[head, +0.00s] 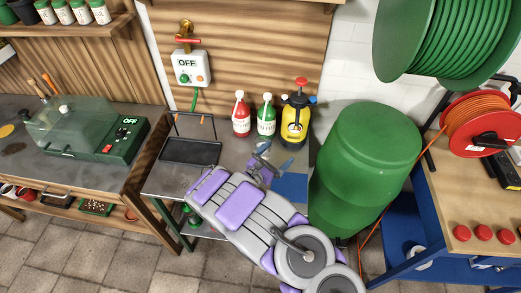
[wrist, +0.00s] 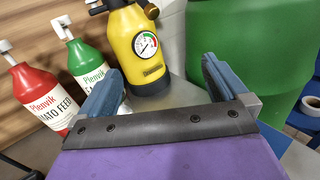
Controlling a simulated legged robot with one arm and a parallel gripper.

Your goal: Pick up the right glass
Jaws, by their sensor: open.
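I cannot make out a drinking glass in either view. My gripper (head: 272,159) reaches over the grey metal bench in the head view. In the wrist view my gripper (wrist: 160,84) shows two blue fingers spread wide apart with nothing held between them. Beyond the fingers stand a red bottle (wrist: 38,98), a green bottle (wrist: 86,62) partly hidden by the left finger, and a yellow pump sprayer (wrist: 135,50) with a gauge. In the head view the red bottle (head: 241,118), green bottle (head: 266,118) and yellow sprayer (head: 295,122) stand upright along the wall.
A large green barrel (head: 365,160) stands close to the right of my arm. A black tray (head: 190,150) lies on the bench at left. A red cable reel (head: 465,120) is at far right. A cup with dark contents (wrist: 311,102) shows at the wrist view's right edge.

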